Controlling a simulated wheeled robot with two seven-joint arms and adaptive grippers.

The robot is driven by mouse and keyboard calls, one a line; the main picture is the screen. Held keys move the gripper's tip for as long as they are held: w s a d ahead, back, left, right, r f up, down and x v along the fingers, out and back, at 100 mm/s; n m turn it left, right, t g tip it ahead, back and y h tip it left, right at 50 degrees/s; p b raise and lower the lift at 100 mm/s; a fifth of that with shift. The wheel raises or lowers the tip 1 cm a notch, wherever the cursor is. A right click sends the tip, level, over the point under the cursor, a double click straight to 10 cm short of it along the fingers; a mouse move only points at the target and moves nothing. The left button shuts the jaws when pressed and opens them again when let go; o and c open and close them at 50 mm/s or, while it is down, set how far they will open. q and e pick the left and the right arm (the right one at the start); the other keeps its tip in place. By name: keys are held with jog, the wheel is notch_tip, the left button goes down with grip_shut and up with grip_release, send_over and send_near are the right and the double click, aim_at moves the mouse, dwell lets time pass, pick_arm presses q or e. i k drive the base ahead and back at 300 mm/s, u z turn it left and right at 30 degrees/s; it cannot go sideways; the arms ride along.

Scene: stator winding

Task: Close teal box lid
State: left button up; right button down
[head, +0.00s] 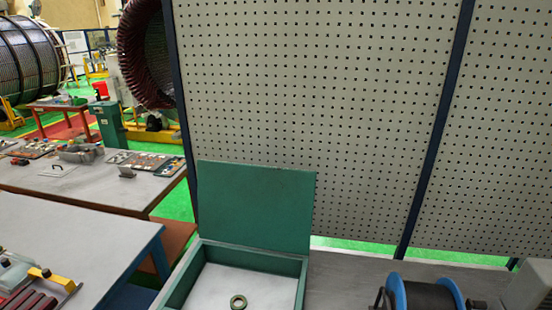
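The teal box (254,258) stands on a grey table at the bottom centre of the head view. Its front is cut off by the lower picture edge. Its lid (256,205) stands open, about upright at the back of the box, in front of the pegboard. Neither of my grippers shows in the head view.
A perforated panel (310,110) rises behind the box. A blue-flanged spool (425,294) stands to the right, with grey table surface between. Another table (75,235) with tools lies at the left, and a tool-covered workbench (90,180) stands behind it.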

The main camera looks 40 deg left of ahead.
aim_at(268, 208)
jog(key=i, duration=0.15)
jog(key=u, duration=1.25)
